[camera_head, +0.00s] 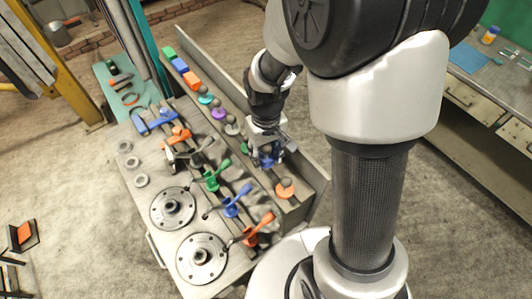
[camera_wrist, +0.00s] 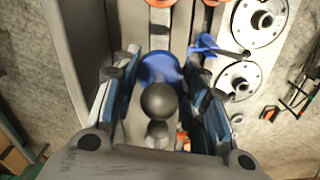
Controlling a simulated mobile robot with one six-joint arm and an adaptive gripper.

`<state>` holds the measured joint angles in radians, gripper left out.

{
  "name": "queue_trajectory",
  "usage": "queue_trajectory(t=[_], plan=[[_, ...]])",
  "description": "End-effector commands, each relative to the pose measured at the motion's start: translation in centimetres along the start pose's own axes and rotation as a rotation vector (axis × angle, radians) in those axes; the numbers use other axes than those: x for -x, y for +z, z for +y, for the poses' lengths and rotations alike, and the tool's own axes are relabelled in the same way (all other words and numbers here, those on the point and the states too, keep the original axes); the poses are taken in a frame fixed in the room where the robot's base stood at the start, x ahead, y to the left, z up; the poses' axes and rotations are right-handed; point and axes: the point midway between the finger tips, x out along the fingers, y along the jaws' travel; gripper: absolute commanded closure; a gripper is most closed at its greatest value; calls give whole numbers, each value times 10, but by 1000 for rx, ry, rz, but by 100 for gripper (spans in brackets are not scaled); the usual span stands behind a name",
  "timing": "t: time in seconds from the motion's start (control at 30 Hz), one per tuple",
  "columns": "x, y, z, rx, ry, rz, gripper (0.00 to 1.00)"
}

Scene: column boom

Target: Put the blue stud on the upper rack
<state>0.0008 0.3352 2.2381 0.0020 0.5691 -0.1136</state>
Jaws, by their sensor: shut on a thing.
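The blue stud (camera_wrist: 158,66) has a blue round base and a dark ball end, and sits between the two fingers in the wrist view. My gripper (camera_wrist: 163,110) is shut on it. In the head view my gripper (camera_head: 266,153) is over the long raised rack (camera_head: 307,178) on the right side of the bench, with blue showing between its fingers. The fingers partly hide the stud, and I cannot tell whether its base touches the rack.
An orange stud (camera_head: 284,188) stands near the rack's front end. Purple (camera_head: 218,113) and teal (camera_head: 205,99) studs stand further back. Coloured lever clamps (camera_head: 235,203) and two round flanges (camera_head: 173,207) fill the lower bench top to the left.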

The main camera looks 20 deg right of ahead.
Motion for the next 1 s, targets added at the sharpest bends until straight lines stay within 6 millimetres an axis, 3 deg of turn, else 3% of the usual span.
queue_trajectory(t=[1.0], plan=[[-27, 0, 0, 0, 0, 0, 85]])
